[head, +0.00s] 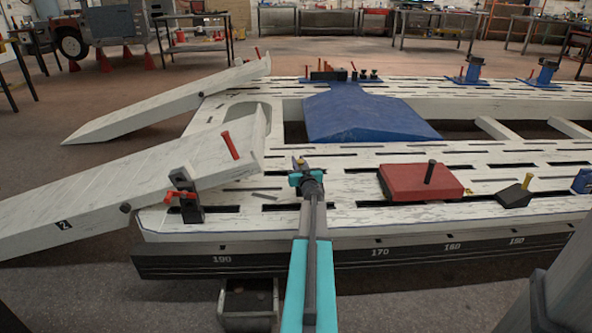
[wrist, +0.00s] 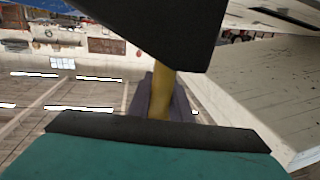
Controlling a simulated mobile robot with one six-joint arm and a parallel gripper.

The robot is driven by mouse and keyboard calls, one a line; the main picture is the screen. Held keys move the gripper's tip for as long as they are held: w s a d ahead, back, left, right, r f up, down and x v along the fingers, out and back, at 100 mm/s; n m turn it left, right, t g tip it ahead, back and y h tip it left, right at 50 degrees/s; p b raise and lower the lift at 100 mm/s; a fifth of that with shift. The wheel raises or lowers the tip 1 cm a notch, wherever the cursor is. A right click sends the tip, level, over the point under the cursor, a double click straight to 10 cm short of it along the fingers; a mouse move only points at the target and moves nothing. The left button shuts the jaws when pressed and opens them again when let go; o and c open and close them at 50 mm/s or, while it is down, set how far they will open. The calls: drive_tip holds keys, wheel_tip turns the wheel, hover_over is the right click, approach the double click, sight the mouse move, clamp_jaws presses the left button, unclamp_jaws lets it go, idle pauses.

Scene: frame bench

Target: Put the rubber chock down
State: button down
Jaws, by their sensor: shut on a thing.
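My gripper (head: 302,170) is above the near part of the white frame bench (head: 345,158), left of its middle. In the wrist view my gripper (wrist: 160,110) is shut on the yellow handle (wrist: 160,92) of a black rubber chock (wrist: 150,25). The chock's dark body fills the top of that view, close to the camera. In the head view the arm and gripper hide most of the chock; only a small yellowish bit shows at the gripper tip. Whether the chock touches the bench cannot be told.
A red block (head: 420,182) with a black handle lies on the bench right of my gripper. A black wedge with a yellow handle (head: 515,195) sits farther right. A red-handled clamp (head: 185,199) and white ramps (head: 130,185) are left. A blue plate (head: 360,118) lies behind.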

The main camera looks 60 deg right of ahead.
drive_tip(key=shift+w+d, duration=0.3)
drive_tip(key=shift+w, duration=0.2)
drive_tip(key=shift+w+d+f+b, duration=0.1)
drive_tip(key=shift+w+f+b, duration=0.1)
drive_tip(key=shift+f+b, duration=0.35)
drive_tip(key=shift+w+d+f+b, duration=0.1)
drive_tip(key=shift+w+f+b, duration=0.05)
drive_tip(key=shift+f+b, duration=0.4)
drive_tip(key=shift+w+d+f+b, duration=0.1)
drive_tip(key=shift+w+f+b, duration=0.1)
drive_tip(key=shift+f+b, duration=0.35)
drive_tip(key=shift+f, duration=0.3)
drive_tip(key=c, duration=1.6)
unclamp_jaws()
drive_tip(key=shift+s+a+r, duration=0.1)
drive_tip(key=shift+r, duration=0.05)
